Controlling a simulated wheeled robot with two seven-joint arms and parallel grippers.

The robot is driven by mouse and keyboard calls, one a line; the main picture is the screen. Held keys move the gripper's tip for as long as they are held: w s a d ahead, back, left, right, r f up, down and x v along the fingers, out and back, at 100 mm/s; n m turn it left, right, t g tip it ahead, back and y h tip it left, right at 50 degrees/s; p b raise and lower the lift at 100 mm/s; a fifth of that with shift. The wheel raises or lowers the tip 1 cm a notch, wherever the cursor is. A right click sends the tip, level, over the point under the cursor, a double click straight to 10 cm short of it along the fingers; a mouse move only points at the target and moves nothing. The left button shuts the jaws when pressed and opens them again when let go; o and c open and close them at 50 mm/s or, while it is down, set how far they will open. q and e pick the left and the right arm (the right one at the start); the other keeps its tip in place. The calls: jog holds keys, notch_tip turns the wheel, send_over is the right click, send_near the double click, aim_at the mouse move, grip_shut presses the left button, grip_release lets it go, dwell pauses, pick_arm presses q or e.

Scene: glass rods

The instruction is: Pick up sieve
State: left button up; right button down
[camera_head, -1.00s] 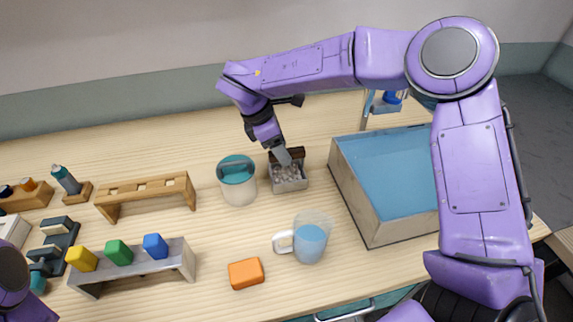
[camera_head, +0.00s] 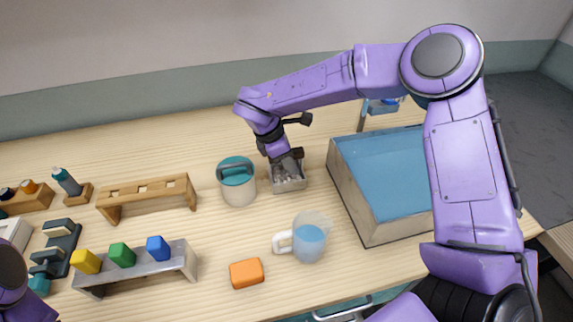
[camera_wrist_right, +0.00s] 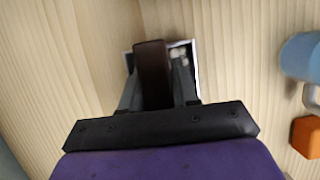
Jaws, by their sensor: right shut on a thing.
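What looks like the sieve is a small grey square box (camera_head: 289,186) with pale bits inside and a dark brown bar-like handle. It stands on the table, left of the blue-filled bin. My right gripper (camera_head: 287,160) is over its back part and hides most of the handle. In the right wrist view, the brown handle (camera_wrist_right: 152,75) lies between the two fingers of my right gripper (camera_wrist_right: 157,85), which is shut on it. The box's pale rim (camera_wrist_right: 196,70) shows behind the fingers. My left gripper is out of view; only part of my left arm shows at the lower left.
A teal-lidded pot (camera_head: 237,184) stands close left of the sieve. The bin (camera_head: 372,222) stands close right. A jug with blue liquid (camera_head: 308,240) and an orange block (camera_head: 246,273) are in front. A wooden rack (camera_head: 148,190) and a grey stand (camera_head: 140,276) are farther left.

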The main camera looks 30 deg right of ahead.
jog(key=shift+w+r, duration=0.1)
jog(key=shift+r, duration=0.45)
jog(key=s+a+r+b, duration=0.2)
jog(key=s+a+r, duration=0.1)
jog(key=s+r, duration=0.3)
jog(key=s+a+r+b, duration=0.3)
jog(key=s+r, duration=0.3)
jog(key=shift+s+a, duration=0.25)
jog(key=shift+s, duration=0.1)
jog(key=shift+f, duration=0.1)
